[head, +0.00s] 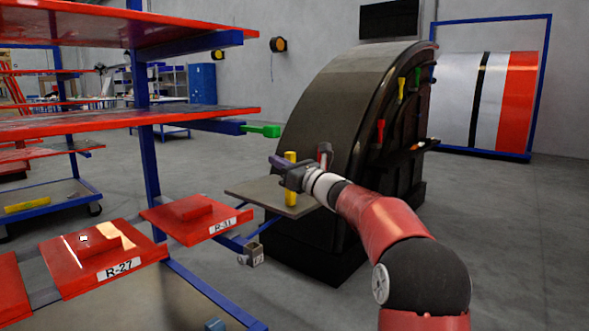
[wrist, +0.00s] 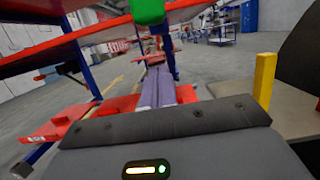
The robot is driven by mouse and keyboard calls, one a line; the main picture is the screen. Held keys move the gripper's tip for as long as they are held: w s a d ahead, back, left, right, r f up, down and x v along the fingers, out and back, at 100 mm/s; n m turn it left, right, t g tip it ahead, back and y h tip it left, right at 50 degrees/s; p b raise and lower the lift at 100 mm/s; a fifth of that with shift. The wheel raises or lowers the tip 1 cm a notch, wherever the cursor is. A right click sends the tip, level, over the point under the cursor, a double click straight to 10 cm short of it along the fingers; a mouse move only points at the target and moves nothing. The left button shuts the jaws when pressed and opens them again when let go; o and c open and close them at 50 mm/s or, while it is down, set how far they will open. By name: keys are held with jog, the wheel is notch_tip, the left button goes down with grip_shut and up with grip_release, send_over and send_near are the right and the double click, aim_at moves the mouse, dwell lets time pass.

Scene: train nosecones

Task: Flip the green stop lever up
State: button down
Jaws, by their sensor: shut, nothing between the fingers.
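The green stop lever (head: 262,131) sticks out to the right, roughly level, from the blue beam end under a red shelf. In the wrist view the green lever (wrist: 148,12) shows at the top edge, partly cut off. My gripper (head: 277,163) is below the lever and a little to its right in the head view, apart from it as far as I can tell. The gripper's narrow grey-purple fingers (wrist: 154,85) are together and hold nothing. They point toward the rack in the wrist view.
A yellow post (head: 291,195) stands on a brown plate (head: 240,190) beside my gripper. The dark curved nosecone (head: 330,110) is behind my arm. Red shelves (head: 90,122) and red trays (head: 72,262) fill the left. Open floor (head: 530,230) lies at the right.

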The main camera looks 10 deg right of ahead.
aim_at(259, 130)
jog(key=shift+r+p, duration=0.35)
jog(key=shift+r, duration=1.65)
